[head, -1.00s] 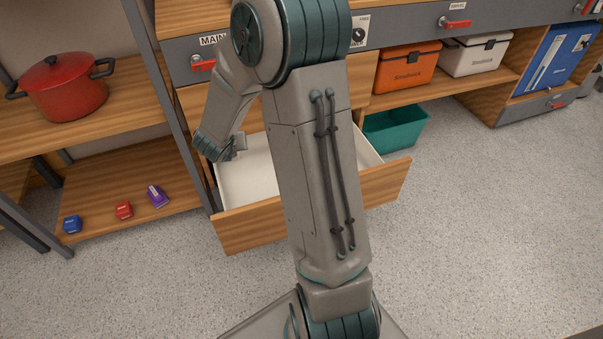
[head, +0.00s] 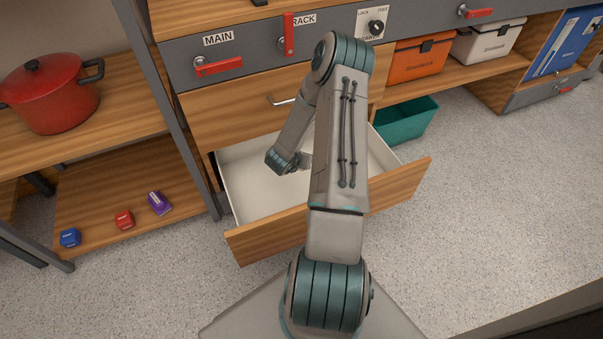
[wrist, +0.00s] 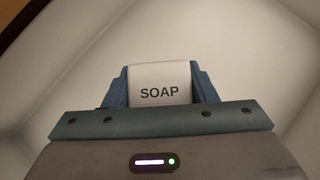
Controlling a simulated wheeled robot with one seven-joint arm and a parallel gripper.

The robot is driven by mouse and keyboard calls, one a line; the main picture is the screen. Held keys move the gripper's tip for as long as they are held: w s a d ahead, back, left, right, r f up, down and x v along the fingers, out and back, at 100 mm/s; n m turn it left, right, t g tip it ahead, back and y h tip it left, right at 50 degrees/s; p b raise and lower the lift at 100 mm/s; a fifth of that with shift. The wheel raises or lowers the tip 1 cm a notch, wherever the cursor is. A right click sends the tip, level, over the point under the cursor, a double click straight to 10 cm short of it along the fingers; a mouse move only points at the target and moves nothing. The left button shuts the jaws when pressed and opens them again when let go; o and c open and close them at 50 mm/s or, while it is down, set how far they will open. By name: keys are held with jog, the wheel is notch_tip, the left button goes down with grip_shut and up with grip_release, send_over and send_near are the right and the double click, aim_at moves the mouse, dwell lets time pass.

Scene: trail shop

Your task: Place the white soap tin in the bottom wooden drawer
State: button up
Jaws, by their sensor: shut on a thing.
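The white soap tin (wrist: 160,84), marked SOAP, sits between the blue fingers of my gripper (wrist: 160,90) in the wrist view. My gripper is shut on it. In the head view my gripper (head: 303,162) is over the open bottom wooden drawer (head: 340,215), within its outline. The drawer is pulled well out and has a white interior. The tin is mostly hidden by my arm in the head view. I cannot tell whether it touches the drawer floor.
A closed wooden drawer (head: 235,110) with a metal handle is above. Left shelves hold a red pot (head: 48,95) and small blue (head: 70,238), red (head: 123,220) and purple (head: 159,203) items. A teal bin (head: 405,120) stands right of the drawer. The floor in front is open.

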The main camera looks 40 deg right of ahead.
aim_at(301, 178)
notch_tip(301, 178, down, 9)
jog(key=b, duration=0.3)
jog(key=shift+r, duration=0.15)
jog(key=shift+b, duration=0.3)
jog(key=o, duration=1)
